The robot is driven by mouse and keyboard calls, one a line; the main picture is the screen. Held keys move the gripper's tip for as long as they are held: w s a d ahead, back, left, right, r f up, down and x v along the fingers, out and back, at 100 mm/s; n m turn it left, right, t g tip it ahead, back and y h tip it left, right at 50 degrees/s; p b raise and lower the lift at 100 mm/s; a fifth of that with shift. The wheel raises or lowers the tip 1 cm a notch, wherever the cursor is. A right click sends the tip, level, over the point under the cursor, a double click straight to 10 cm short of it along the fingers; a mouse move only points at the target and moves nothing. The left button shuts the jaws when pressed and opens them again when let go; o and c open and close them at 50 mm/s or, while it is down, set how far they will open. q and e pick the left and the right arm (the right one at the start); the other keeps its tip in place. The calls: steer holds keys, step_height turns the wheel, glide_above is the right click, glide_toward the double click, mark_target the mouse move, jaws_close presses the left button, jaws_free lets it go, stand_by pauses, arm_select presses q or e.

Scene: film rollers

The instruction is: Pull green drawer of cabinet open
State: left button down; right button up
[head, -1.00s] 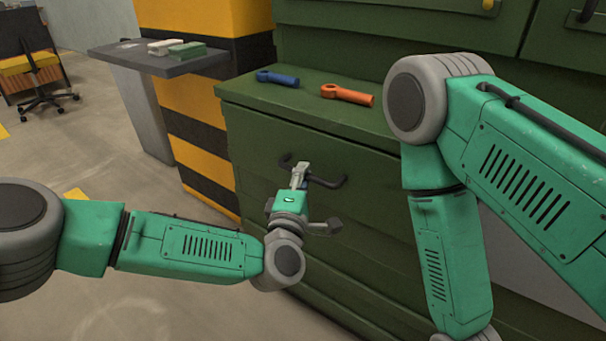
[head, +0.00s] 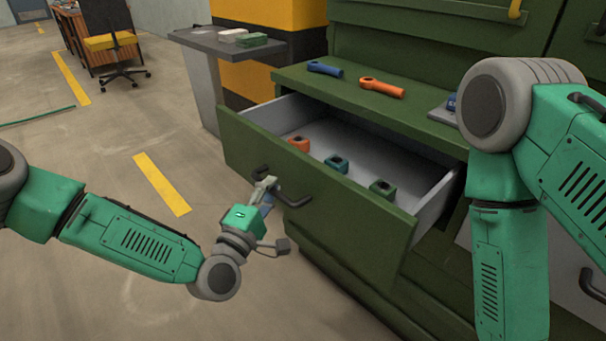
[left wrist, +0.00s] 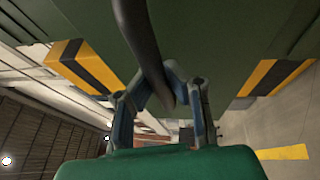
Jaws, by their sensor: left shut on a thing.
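The green drawer (head: 330,194) of the green cabinet (head: 420,113) stands pulled out toward me, its grey inside showing. A dark bar handle (head: 297,200) is on its front. My left gripper (head: 266,186) is shut on this handle. In the left wrist view the fingers (left wrist: 160,92) close around the dark handle (left wrist: 146,45), with the green drawer front behind it. Inside the drawer lie an orange part (head: 299,144), a teal part (head: 337,163) and a green part (head: 381,188). My right arm hangs at the right; its gripper is out of frame.
A blue tool (head: 324,69) and an orange tool (head: 382,88) lie on the cabinet's ledge.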

arm_select(q)
steer(key=s+a+p, duration=0.2)
steer(key=s+a, duration=0.7)
steer(key=a, duration=0.2)
steer(key=shift+s+a+f+p, duration=0.25)
steer(key=shift+a+f+p, duration=0.05)
steer(key=shift+f+p, duration=0.1)
steer(key=c, duration=1.5)
jaws_free()
steer(key=shift+c, duration=0.2)
steer(key=shift+w+r, duration=0.15)
steer(key=v, duration=1.2)
